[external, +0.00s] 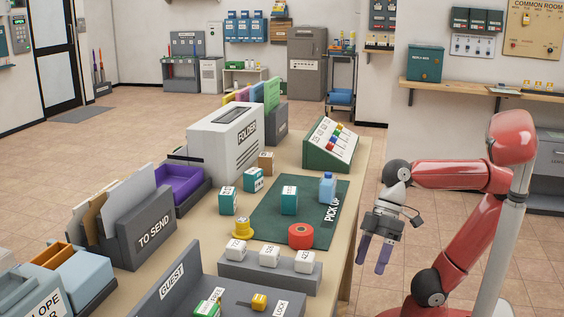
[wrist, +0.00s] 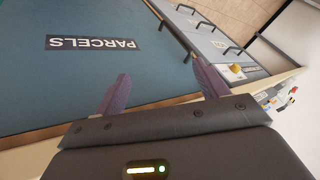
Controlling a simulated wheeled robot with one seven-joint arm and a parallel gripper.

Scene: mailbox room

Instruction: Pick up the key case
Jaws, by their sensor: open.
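I cannot tell for sure which thing is the key case. Several small teal labelled boxes stand on the table: one on the green pick-up mat (external: 262,222), this teal box (external: 289,200), and others left of the mat, such as one box (external: 228,201). A green sloped case (external: 322,156) with coloured tags stands at the table's far right corner. My gripper (external: 371,262) hangs beyond the table's right edge, fingers down, apart from all of these. In the wrist view its two purple fingers (wrist: 160,68) are spread with nothing between them.
A blue bottle (external: 327,187) and a red roll (external: 300,236) stand on the mat. White blocks (external: 269,256) sit on a grey stand. The wrist view shows a teal surface marked PARCELS (wrist: 90,43) and handled drawer fronts. Open floor lies beyond my arm.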

